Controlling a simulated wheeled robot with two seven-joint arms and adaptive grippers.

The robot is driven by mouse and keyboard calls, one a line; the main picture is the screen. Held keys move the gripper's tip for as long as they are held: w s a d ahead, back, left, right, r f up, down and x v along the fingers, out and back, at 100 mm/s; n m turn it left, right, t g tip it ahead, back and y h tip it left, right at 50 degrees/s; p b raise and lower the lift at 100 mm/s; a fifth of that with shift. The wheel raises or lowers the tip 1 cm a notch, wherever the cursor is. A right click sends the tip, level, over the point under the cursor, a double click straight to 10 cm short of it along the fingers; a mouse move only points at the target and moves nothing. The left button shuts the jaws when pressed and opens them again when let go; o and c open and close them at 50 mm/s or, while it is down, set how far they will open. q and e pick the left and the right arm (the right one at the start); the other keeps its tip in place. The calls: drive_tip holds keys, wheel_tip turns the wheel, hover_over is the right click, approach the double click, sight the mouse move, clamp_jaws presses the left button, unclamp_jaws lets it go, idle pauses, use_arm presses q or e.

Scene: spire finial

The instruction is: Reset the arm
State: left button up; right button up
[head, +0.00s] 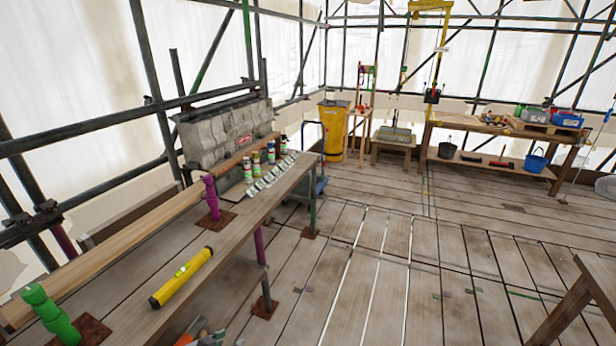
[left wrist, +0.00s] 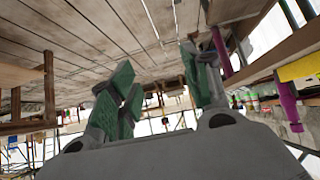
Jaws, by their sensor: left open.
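My left gripper (left wrist: 160,72) shows in the left wrist view with its two green-padded fingers spread apart. Nothing is between them; planks and distant furniture show through the gap. The wrist picture is upside down, with the plank floor (left wrist: 70,35) at the top. The long wooden bench (left wrist: 285,50) lies to the right of the fingers, apart from them. I cannot make out the left gripper clearly in the head view. My right gripper is in neither view.
A yellow bin (head: 334,131) and a worktable (head: 497,131) stand at the back. The middle floor (head: 400,265) is clear.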

use_arm(q)
drive_tip(key=s+d+r+n+g+y, duration=0.1)
drive_tip(key=s+r+g+y, duration=0.2)
drive_tip(key=s, duration=0.4)
drive_tip(key=s+r+n+g+y, duration=0.1)
drive_tip(key=s+r+n+g, duration=0.1)
drive_tip(key=s+r, duration=0.4)
drive_tip(key=s+f+g, duration=0.1)
drive_tip(key=s+f, duration=0.1)
drive_tip(key=f, duration=1.6)
drive_tip(key=s+f, duration=0.3)
drive_tip(key=f, duration=1.4)
drive_tip(key=s+a+f, duration=0.2)
drive_tip(key=s+f, duration=0.7)
drive_tip(key=s, duration=0.1)
drive_tip(key=s+a+f+g, duration=0.1)
drive_tip(key=s+a+f, duration=0.1)
drive_tip(key=s+f, duration=0.8)
drive_tip(key=shift+s+m+g, duration=0.3)
drive_tip(key=shift+s, duration=0.45)
